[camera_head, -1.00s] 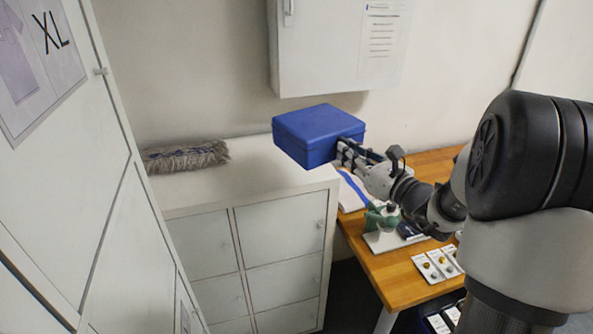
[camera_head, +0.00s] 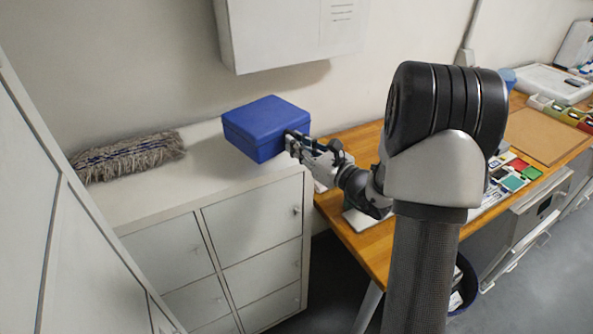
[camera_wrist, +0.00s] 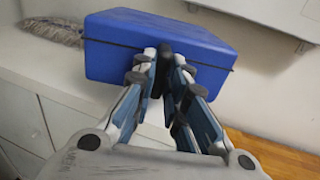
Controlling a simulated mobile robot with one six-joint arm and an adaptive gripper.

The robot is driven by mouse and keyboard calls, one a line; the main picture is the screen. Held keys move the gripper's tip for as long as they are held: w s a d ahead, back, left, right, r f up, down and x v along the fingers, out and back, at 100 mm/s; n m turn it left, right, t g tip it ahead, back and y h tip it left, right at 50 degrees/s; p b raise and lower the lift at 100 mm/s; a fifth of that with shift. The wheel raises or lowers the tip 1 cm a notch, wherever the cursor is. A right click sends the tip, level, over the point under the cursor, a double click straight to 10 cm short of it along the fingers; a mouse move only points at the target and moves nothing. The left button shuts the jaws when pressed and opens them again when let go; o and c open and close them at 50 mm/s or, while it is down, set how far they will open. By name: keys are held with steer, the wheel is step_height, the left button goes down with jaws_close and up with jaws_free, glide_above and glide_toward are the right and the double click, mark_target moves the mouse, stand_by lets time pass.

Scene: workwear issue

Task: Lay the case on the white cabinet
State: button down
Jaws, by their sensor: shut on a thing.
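The case is a blue box (camera_head: 265,123) with a lid, held level at the right end of the white cabinet (camera_head: 195,183). My gripper (camera_head: 292,145) is shut on the case's right side. In the wrist view the case (camera_wrist: 160,42) fills the top middle, with the fingers of my gripper (camera_wrist: 163,75) meeting at its near face. The case is over the cabinet top in the head view; I cannot tell whether its underside touches the top. The cabinet top (camera_wrist: 45,75) also shows in the wrist view.
A grey mop head (camera_head: 128,157) lies on the cabinet's left part. A wall cabinet (camera_head: 290,35) hangs above and behind the case. A wooden table (camera_head: 350,143) stands to the right. The cabinet top is bare between mop head and case.

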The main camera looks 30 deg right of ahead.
step_height(320, 180, down, 7)
steer(key=b, duration=0.1)
steer(key=shift+f, duration=0.3)
steer(key=c, duration=2.1)
jaws_free()
steer(key=shift+f, duration=0.2)
steer(key=o, duration=0.5)
steer(key=shift+r, duration=0.1)
